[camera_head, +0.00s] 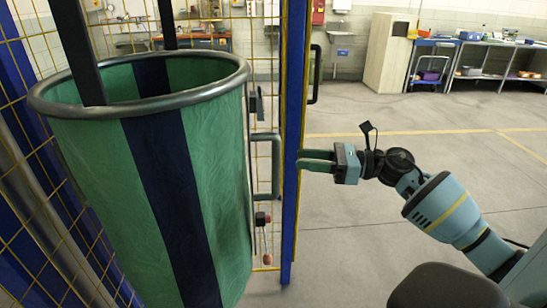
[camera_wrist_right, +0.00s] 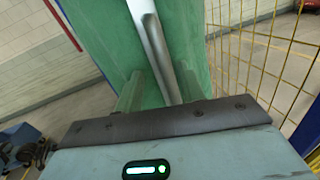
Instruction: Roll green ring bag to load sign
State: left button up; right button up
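The green ring bag (camera_head: 213,150) stands large at the left of the head view, with a dark blue stripe, a grey metal ring (camera_head: 150,104) around its open top and dark straps rising from it. My right gripper (camera_head: 316,160) is to the right of the bag, fingers pointing left and spread apart. In the right wrist view, a grey tube (camera_wrist_right: 152,45) against green material lines up between the two fingers (camera_wrist_right: 160,90). I cannot tell whether they touch it. My left gripper is out of view. I cannot make out a load sign.
A blue post (camera_head: 291,120) and yellow wire fence (camera_head: 266,110) with handles stand just behind the bag. A beige cabinet (camera_head: 389,52) and workbenches (camera_head: 490,60) line the far wall. The grey floor (camera_head: 400,115) at right is mostly clear.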

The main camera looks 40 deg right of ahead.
aim_at(276, 153)
jog(key=shift+w+d+r+n, duration=0.1)
jog(key=shift+d+r+n, duration=0.05)
jog(key=shift+r+n, duration=0.4)
